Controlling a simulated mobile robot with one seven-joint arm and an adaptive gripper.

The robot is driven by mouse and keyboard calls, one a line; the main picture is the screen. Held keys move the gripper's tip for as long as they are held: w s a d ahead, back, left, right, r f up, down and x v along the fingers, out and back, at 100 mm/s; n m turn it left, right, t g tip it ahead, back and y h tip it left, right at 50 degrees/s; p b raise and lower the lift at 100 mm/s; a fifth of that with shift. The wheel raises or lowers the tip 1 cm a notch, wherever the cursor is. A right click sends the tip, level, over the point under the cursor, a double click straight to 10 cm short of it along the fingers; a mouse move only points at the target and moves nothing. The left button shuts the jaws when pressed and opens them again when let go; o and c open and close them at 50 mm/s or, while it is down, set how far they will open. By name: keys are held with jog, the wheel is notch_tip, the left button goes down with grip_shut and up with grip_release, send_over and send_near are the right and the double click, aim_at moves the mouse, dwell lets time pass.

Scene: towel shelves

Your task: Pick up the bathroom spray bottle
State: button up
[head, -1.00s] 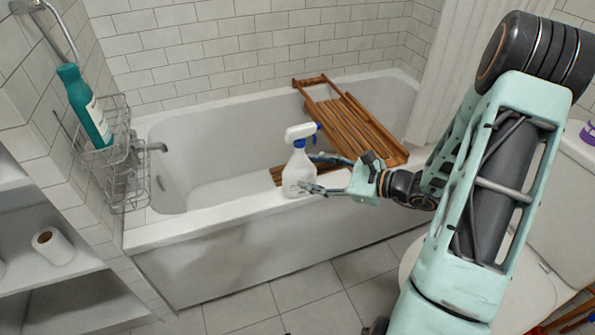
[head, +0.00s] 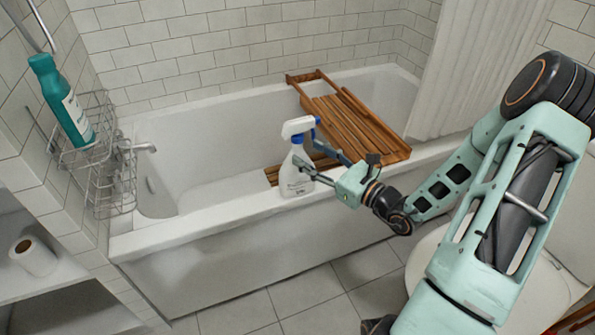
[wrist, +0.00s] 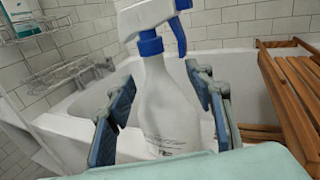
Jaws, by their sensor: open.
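The spray bottle (head: 296,176) is white with a blue collar and blue trigger. It stands upright on the near rim of the bathtub. In the wrist view the bottle (wrist: 168,105) fills the middle, with its label facing the camera. My gripper (head: 309,155) is at the bottle from the right in the head view. Its blue-padded fingers are open, one on each side of the bottle in the wrist view (wrist: 162,98). A gap shows on the left side; whether the right finger touches the bottle I cannot tell.
A wooden rack (head: 350,120) lies across the tub (head: 200,225) behind and right of the bottle. A wire basket (head: 100,165) with a teal bottle (head: 66,105) hangs on the left wall. A paper roll (head: 34,257) sits on a shelf.

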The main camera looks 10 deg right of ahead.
aim_at(301, 153)
jog(key=w+a, duration=0.1)
jog(key=w+a+b, duration=0.1)
jog(key=shift+w+a+f, duration=0.3)
jog(key=shift+w+a, duration=0.1)
jog(key=shift+w+a+b, duration=0.2)
jog(key=shift+w+b, duration=0.1)
jog(key=shift+w, duration=0.05)
jog(key=shift+r, duration=0.1)
grip_shut()
jog(key=shift+r, duration=0.1)
